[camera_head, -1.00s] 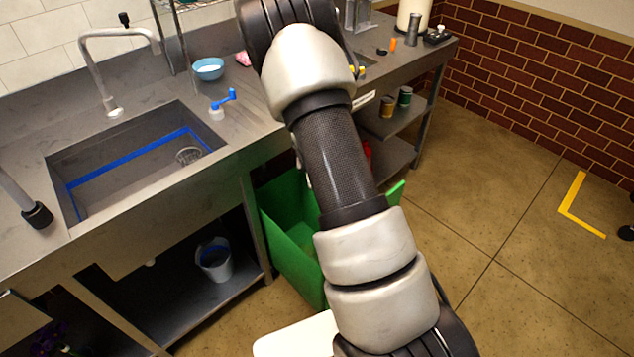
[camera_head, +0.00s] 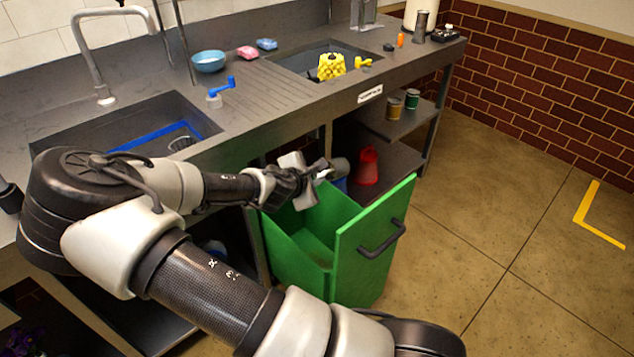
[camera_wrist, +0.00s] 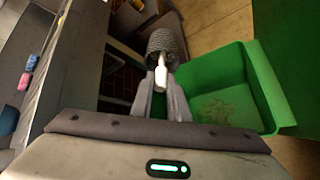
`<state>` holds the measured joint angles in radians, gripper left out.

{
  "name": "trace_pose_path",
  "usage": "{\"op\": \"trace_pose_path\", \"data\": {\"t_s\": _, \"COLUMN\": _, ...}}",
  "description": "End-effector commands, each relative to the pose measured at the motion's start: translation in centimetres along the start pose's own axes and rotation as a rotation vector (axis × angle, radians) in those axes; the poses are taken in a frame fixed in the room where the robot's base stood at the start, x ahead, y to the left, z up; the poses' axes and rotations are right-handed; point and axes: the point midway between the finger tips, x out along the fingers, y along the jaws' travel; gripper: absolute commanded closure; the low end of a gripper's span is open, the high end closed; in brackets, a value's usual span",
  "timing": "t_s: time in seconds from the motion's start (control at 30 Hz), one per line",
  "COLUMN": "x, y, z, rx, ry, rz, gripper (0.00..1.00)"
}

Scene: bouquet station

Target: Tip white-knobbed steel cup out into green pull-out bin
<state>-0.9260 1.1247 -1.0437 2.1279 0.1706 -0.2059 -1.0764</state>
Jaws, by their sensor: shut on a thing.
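The steel cup (camera_wrist: 166,45) is dark grey with a textured wall; its white knob (camera_wrist: 161,76) points back toward my gripper. My gripper (camera_wrist: 161,98) is shut on the knob, with the cup beyond the fingertips. In the head view, the small grey cup (camera_head: 339,168) looks tilted on its side at my gripper (camera_head: 318,171), above the far part of the green pull-out bin (camera_head: 375,240). The bin is pulled out and open at the top. In the wrist view, the bin (camera_wrist: 225,90) lies right of and below the cup. The cup's contents are hidden.
The counter (camera_head: 245,125) edge runs close behind and left of the bin. A red object (camera_head: 367,166) stands on the shelf just beyond the bin. A yellow item (camera_head: 331,66) is at the far sink. Open floor (camera_head: 500,230) lies to the right.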

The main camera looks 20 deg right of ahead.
Motion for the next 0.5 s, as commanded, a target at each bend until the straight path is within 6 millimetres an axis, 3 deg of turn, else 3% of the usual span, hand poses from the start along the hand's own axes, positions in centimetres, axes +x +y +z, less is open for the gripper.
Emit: {"op": "trace_pose_path", "data": {"t_s": 0.5, "x": 0.76, "y": -0.91, "z": -0.79, "rx": -0.114, "ry": -0.212, "rz": 0.187, "gripper": 1.0}}
